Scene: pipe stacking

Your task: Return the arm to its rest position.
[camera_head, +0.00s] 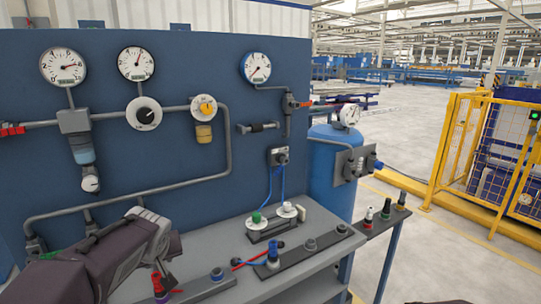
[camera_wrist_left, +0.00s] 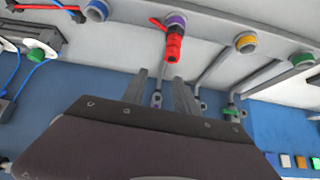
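My left arm comes in from the lower left in the head view, over the near end of the bench. Its gripper (camera_wrist_left: 160,80) shows two grey fingers in the left wrist view, spread apart with a gap and nothing held between them. A red fitting (camera_wrist_left: 173,45) stands in a purple ring (camera_wrist_left: 176,21) beyond the fingertips, apart from them. In the head view the red fitting (camera_head: 158,283) is partly hidden by my left gripper. My right gripper is not in view.
A blue panel (camera_head: 180,75) with gauges and grey pipes rises behind the bench (camera_head: 215,245). A strip with rings (camera_head: 310,244) and a red-and-blue piece (camera_head: 272,256) lie on the bench. A blue tank (camera_head: 325,170) stands to the right. Open floor lies farther right.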

